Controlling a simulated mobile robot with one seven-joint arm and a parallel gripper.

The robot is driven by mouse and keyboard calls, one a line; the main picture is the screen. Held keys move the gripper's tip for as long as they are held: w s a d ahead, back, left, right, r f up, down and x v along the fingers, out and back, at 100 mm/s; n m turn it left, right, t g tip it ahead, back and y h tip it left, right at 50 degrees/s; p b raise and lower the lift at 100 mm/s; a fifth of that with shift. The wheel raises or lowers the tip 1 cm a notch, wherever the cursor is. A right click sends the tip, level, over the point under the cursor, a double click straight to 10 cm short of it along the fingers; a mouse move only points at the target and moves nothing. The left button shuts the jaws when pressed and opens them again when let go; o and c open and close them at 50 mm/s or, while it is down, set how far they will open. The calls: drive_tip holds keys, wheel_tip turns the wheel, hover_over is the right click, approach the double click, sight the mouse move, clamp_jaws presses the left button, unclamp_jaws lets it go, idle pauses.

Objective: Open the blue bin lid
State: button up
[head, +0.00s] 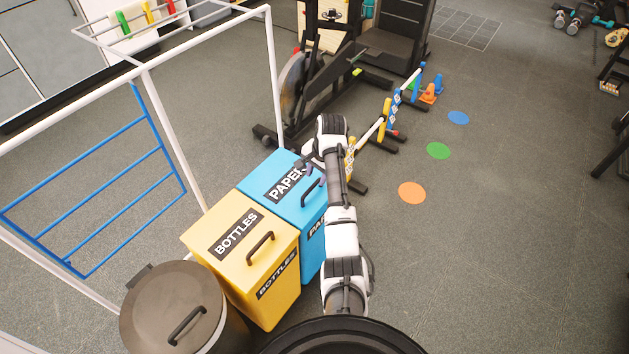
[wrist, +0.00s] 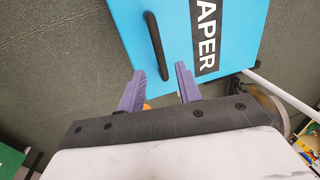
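The blue bin (head: 310,241) is marked PAPER, and its lid (head: 262,184) is closed flat on top. The lid's dark curved handle (head: 312,191) is near the lid's right side. In the wrist view the blue lid (wrist: 228,30) and its handle (wrist: 156,46) show just beyond the fingers. My gripper (wrist: 160,80) is open and empty, with its two purple fingers apart. In the head view my arm partly covers the bin's right side and the gripper is largely hidden.
A yellow BOTTLES bin (head: 276,290) stands against the blue bin's near side. A grey round bin (head: 165,300) with a handle is at the lower left. A white frame (head: 272,80) stands behind the bins. Low hurdles (head: 372,133) stand beyond my arm.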

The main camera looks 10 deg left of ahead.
sight(314, 185)
drive_tip(key=shift+w+a+f, duration=0.1)
drive_tip(key=shift+a+f, duration=0.1)
drive_tip(key=shift+f, duration=0.9)
drive_tip(key=shift+w+a+f, duration=0.1)
drive_tip(key=shift+a+f, duration=0.1)
drive_tip(key=shift+f, duration=0.85)
drive_tip(key=shift+c, duration=0.2)
clamp_jaws()
